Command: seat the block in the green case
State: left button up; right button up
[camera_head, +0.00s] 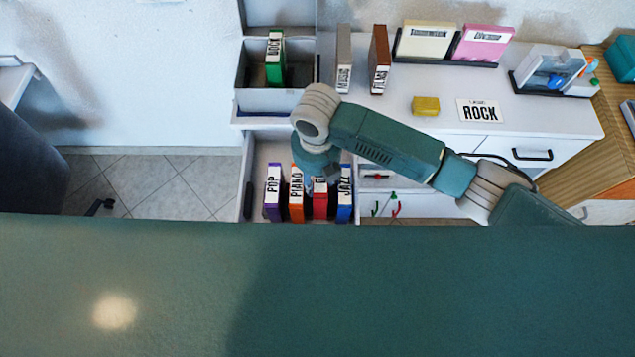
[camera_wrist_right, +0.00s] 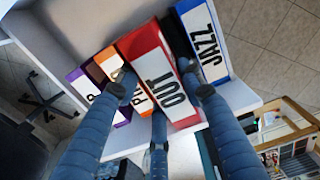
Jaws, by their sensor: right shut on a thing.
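The green case (camera_head: 275,60), labelled ROCK, stands upright in the upper shelf compartment, with no gripper near it. A small yellow block (camera_head: 426,106) lies on the white counter, left of a ROCK card (camera_head: 480,110). My right gripper (camera_head: 320,177) is down at the lower compartment, its fingers mostly hidden in the head view. In the right wrist view its fingers (camera_wrist_right: 158,80) are shut on a red case (camera_wrist_right: 163,72), whose label reads OUT. The red case (camera_head: 320,206) stands between an orange and a blue case. My left gripper is not in view.
In the lower compartment (camera_head: 247,185) stand purple (camera_head: 273,205), orange (camera_head: 296,208) and blue JAZZ (camera_head: 345,208) cases, close to the red one. Grey (camera_head: 343,50) and brown (camera_head: 378,50) cases stand on the counter (camera_head: 560,115). The upper compartment has free room beside the green case.

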jog(key=shift+f, duration=2.25)
jog(key=o, duration=1)
notch_tip(320, 180, up, 12)
jog(key=shift+r+b, duration=0.15)
jog(key=shift+b, duration=0.35)
